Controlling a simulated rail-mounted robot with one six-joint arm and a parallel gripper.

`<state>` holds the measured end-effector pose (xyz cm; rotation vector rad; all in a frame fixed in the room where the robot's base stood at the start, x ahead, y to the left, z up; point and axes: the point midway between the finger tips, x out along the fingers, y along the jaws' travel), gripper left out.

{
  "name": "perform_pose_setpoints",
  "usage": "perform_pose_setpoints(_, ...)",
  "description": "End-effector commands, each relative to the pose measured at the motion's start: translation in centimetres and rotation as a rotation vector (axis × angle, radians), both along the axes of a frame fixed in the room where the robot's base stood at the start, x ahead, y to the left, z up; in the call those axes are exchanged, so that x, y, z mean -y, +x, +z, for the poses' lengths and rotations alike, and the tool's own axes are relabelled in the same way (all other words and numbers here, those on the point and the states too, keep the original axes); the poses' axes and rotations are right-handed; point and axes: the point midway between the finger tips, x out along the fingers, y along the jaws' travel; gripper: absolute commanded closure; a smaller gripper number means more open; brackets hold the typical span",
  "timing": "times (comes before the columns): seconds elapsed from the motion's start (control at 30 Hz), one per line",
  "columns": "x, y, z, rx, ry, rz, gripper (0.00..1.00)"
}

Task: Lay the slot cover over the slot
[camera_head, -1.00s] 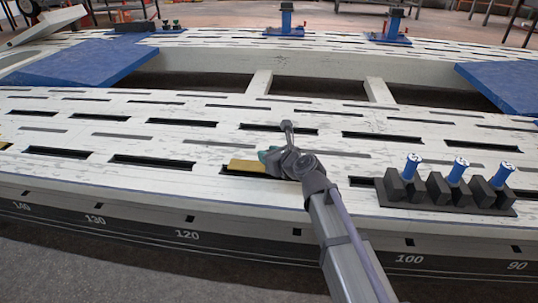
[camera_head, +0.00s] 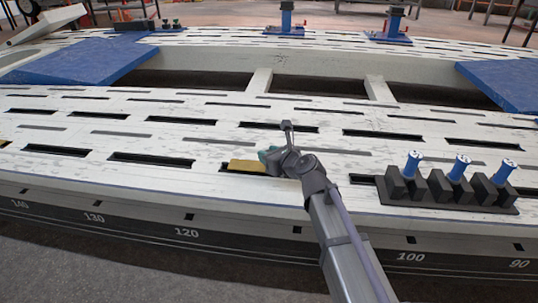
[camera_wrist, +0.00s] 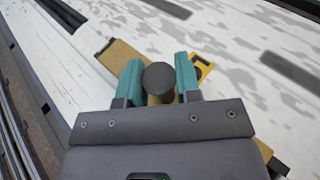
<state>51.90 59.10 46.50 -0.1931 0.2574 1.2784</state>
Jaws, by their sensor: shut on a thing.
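The slot cover is a tan strip with a dark round knob; it shows in the head view (camera_head: 248,166) and in the wrist view (camera_wrist: 118,58). My gripper (camera_head: 271,158) is over its right part in the head view. In the wrist view the teal fingers of my gripper (camera_wrist: 160,82) are shut on the knob from both sides. A dark slot (camera_head: 226,170) shows at the cover's left end and along its near edge. The cover lies over or just above this slot; I cannot tell whether it touches. My gripper and arm hide the right end.
A black rack (camera_head: 446,192) with several blue-topped cylinders stands to the right on the white slotted frame (camera_head: 150,180). Other open slots (camera_head: 150,160) lie to the left and behind. Blue panels (camera_head: 80,62) lie farther back.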

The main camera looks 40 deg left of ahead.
Motion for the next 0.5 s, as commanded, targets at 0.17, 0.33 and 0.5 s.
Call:
perform_pose_setpoints(0.17,0.0,0.0,-0.6,0.000,0.000,0.000,1.00)
perform_pose_setpoints(0.33,0.0,0.0,-1.0,0.000,0.000,0.000,1.00)
perform_pose_setpoints(0.5,0.0,0.0,-1.4,0.000,0.000,0.000,1.00)
